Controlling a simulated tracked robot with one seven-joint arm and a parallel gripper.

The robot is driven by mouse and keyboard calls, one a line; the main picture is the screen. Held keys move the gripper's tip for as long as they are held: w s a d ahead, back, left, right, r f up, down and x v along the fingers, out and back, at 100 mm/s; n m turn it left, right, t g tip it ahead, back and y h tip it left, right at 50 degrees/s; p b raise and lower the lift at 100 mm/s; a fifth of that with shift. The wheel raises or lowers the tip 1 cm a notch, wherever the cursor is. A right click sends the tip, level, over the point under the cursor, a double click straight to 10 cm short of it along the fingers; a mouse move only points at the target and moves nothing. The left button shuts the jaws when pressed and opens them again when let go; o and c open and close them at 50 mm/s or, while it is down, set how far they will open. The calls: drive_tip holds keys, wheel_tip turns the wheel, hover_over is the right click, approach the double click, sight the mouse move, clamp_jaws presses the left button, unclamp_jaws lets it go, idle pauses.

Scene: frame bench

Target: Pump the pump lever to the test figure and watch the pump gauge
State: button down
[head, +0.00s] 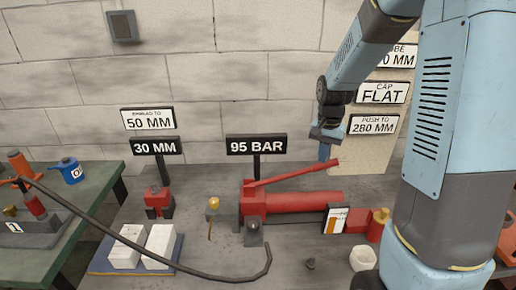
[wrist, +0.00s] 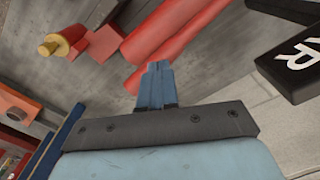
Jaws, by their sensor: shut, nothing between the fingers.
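The pump stands on the grey bench in the head view, with a red block and a long red cylinder (head: 305,201). Its red pump lever (head: 292,174) slopes up to the right from the block. My gripper (head: 324,152) is shut and empty, pointing down at the lever's raised right end; I cannot tell whether it touches. In the wrist view the shut blue fingers (wrist: 155,80) are close to a long red bar (wrist: 190,40), seemingly the lever. A small white panel with an orange mark (head: 335,220) stands before the cylinder; it may be the pump gauge, but its reading is too small.
A 95 BAR sign (head: 256,144) stands behind the pump. White blocks (head: 159,244) on a blue tray and a red clamp-like piece (head: 159,201) are left. A black hose (head: 200,270) curves along the front. A red can (head: 378,225) and white cup (head: 363,258) are right.

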drive_tip(key=shift+f, duration=3.9)
drive_tip(key=shift+r, duration=4.15)
drive_tip(key=shift+r, duration=2.5)
